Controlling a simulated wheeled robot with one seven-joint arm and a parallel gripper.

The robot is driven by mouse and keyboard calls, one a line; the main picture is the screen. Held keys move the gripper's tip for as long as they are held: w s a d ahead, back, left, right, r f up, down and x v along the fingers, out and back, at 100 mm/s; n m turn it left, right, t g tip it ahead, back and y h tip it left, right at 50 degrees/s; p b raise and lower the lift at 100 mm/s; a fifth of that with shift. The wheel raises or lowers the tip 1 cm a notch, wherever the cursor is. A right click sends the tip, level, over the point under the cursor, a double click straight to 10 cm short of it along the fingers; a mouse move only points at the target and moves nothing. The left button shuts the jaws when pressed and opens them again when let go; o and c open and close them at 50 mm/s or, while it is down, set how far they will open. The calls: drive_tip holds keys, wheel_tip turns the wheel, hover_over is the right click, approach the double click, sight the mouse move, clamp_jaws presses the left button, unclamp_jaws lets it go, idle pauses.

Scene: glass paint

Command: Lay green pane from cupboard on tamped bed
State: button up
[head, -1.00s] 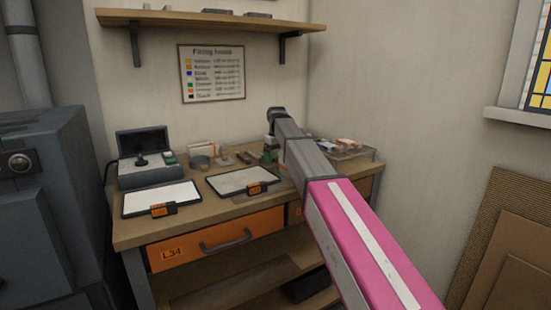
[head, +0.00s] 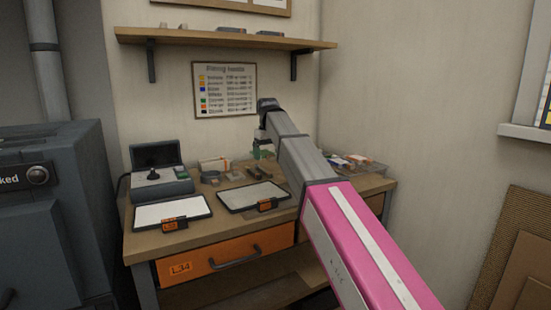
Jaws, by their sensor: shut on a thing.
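My gripper (head: 262,138) hangs over the back of the workbench, small in the view and partly hidden by my arm. It is shut on a small green pane (head: 263,153), which appears to be held above the bench top. Two flat, dark-rimmed beds with pale surfaces lie at the front of the bench: a left bed (head: 171,212) and a right bed (head: 240,197). Each has an orange-and-black tag at its front edge. The pane is behind the right bed in the picture, apart from it. I cannot tell which bed is tamped.
A dark device with a raised lid (head: 160,180) stands at the bench's back left. Small items crowd the back edge. A tray of pieces (head: 357,164) is at the right. A shelf (head: 225,40) overhangs the bench. A dark metal cabinet (head: 50,215) stands at far left.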

drive_tip(key=shift+s+a+r, duration=0.2)
drive_tip(key=shift+s+r, duration=0.05)
drive_tip(key=shift+r, duration=1.5)
drive_tip(key=shift+s, duration=0.1)
